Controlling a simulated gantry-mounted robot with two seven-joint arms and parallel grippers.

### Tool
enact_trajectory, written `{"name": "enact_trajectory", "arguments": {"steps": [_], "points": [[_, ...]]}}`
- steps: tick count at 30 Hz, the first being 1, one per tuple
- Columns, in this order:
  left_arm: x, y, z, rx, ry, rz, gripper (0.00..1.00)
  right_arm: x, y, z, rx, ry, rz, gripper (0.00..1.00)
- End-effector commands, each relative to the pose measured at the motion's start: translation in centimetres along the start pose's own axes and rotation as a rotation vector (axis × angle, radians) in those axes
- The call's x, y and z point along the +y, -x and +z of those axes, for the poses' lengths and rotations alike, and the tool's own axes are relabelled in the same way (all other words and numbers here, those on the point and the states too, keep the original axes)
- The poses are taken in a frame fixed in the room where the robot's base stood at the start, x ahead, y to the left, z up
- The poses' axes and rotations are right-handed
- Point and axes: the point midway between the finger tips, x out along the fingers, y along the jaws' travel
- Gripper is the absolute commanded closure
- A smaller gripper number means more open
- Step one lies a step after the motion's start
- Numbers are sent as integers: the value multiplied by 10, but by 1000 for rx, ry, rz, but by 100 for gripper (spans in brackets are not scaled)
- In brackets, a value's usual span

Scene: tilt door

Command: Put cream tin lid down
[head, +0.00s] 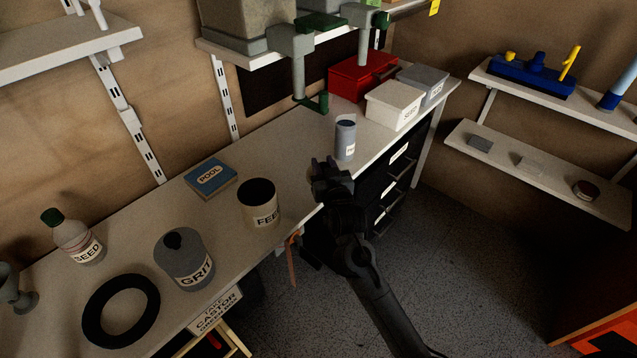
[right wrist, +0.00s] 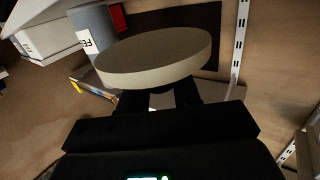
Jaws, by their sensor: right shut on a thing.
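My right gripper (head: 326,170) is over the front edge of the bench, between the cream tin and the grey-blue tin. In the right wrist view its fingers (right wrist: 160,98) are shut on a round, flat cream lid (right wrist: 155,57). I cannot make out the lid clearly in the head view. The cream tin (head: 262,214), labelled FEED, stands upright and open-topped on the bench, left of the gripper. My left gripper is not in view.
The bench (head: 300,160) has clear room behind the cream tin. Nearby are a blue POOL box (head: 211,177), a GRIT container (head: 184,262), a black ring (head: 121,312), a grey-blue tin (head: 345,140) and a white box (head: 393,106). A green-grey clamp (head: 300,75) hangs above.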

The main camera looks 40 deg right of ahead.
Motion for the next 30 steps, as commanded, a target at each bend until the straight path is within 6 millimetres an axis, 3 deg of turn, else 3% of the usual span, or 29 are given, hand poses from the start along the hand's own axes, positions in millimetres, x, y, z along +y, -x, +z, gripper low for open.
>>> {"name": "enact_trajectory", "arguments": {"steps": [10, 19, 30], "points": [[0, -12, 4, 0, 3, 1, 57, -11, -14, 15, 0, 1, 1, 100], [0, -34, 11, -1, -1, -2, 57, -10, -15, 50, 0, -1, 0, 100], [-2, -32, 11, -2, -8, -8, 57, -10, -15, 50, 0, 0, 0, 100]]}}
